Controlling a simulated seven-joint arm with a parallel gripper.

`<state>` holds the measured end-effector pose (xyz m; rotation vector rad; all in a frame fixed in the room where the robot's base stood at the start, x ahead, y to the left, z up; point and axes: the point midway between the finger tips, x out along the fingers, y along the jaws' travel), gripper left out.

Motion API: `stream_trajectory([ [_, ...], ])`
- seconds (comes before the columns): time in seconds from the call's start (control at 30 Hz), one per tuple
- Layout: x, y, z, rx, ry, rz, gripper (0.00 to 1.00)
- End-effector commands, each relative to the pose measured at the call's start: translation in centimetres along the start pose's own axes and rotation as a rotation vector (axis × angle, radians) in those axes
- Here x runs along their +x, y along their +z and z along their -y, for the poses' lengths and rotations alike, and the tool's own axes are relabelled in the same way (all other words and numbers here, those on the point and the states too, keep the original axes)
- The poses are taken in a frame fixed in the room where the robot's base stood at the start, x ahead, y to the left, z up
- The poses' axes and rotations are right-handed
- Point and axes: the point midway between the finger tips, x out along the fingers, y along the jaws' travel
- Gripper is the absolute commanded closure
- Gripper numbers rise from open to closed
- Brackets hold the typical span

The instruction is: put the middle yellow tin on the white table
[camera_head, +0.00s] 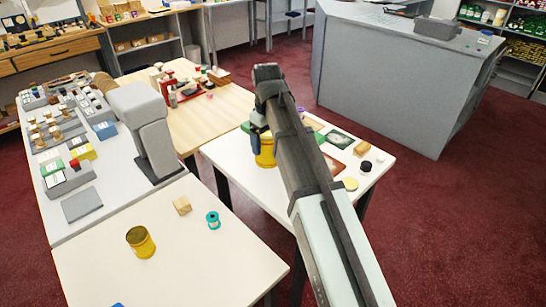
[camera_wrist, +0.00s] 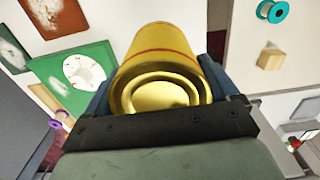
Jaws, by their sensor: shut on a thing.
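My gripper (camera_head: 262,133) is shut on a yellow tin (camera_head: 266,152), over the left part of the right-hand white table (camera_head: 232,150). I cannot tell whether the tin touches that tabletop. In the wrist view the tin (camera_wrist: 165,55), with a thin red band, sits between my fingers. A second yellow tin (camera_head: 140,243) stands upright on the front white table (camera_head: 195,265), left of a small wooden block (camera_head: 182,206) and a teal spool (camera_head: 213,220). My arm hides part of the right-hand table.
A green card (camera_wrist: 82,68) lies beside the held tin in the wrist view. A wooden block (camera_head: 362,148), a black-and-white item (camera_head: 366,166) and a yellow disc (camera_head: 350,184) are on the right-hand table. The front table's right part is clear. A grey counter (camera_head: 390,85) stands behind.

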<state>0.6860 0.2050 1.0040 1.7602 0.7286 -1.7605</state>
Motion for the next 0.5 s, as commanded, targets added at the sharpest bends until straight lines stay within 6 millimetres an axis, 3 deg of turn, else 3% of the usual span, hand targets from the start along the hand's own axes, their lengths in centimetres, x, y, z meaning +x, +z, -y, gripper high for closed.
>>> stream_trajectory([
  [0.17,2.6,0.1,0.1,-0.001,-0.001,0.001,0.67],
  [0.5,4.9,0.1,0.0,-0.001,-0.001,0.001,0.67],
])
